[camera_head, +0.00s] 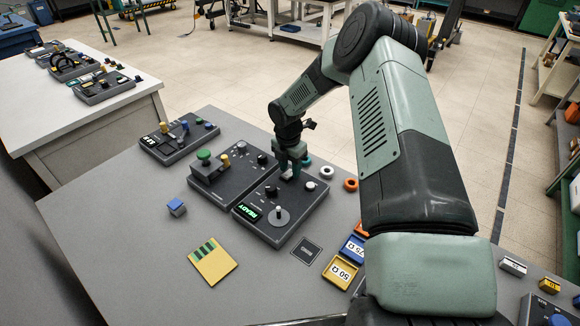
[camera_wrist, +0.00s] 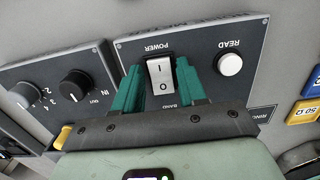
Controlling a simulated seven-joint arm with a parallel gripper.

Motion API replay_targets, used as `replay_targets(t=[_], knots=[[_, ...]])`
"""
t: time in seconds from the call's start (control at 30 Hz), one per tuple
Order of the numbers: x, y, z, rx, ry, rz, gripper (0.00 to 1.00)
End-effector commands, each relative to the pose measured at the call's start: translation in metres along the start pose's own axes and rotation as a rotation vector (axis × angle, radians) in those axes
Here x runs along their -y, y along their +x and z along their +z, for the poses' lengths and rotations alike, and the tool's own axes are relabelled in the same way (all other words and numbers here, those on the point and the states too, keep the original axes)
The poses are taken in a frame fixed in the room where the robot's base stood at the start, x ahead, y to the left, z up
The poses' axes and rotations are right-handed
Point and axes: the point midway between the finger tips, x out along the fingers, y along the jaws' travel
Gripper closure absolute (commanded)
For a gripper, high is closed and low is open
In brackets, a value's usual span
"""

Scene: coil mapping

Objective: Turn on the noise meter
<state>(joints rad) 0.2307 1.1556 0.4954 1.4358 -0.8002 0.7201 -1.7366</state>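A dark panel device (camera_head: 262,226) lies on the grey table, with a lit green READY display (camera_head: 247,212) and a round knob. My gripper (camera_wrist: 160,64) has one green finger on each side of the switch, with narrow gaps. In the head view my gripper (camera_head: 289,168) is low over the panel's far part. Which side of the rocker is pressed is unclear.
Another panel (camera_head: 212,186) with green and yellow knobs stands to the left, and a third (camera_head: 170,150) beyond it. White and orange rings, blue (camera_head: 352,250) and yellow (camera_head: 340,273) ohm-marked boxes and a yellow card (camera_head: 214,268) lie around. The near-left table is mostly clear.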

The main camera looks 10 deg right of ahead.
Motion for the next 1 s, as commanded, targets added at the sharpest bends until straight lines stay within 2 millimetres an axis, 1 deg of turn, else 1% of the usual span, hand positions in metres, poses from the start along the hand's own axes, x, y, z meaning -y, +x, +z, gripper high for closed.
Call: replay_targets(t=[0.03, 0.07, 0.33, 0.47, 0.57, 0.8, 0.9, 1.0], knots=[[0.000, 0.000, 0.000, 0.000, 0.000, 0.000, 0.51], [0.000, 0.000, 0.000, 0.000, 0.000, 0.000, 0.47], [0.000, -0.001, 0.000, 0.001, 0.000, 0.000, 0.47], [-0.001, -0.011, 0.001, 0.003, 0.000, 0.001, 0.47], [-0.001, -0.027, 0.001, 0.005, 0.000, 0.002, 0.47], [0.000, -0.076, 0.001, 0.004, 0.001, 0.001, 0.47], [0.000, -0.091, 0.001, 0.003, 0.001, 0.001, 0.47], [0.000, -0.102, 0.000, 0.003, 0.000, 0.001, 0.47]])
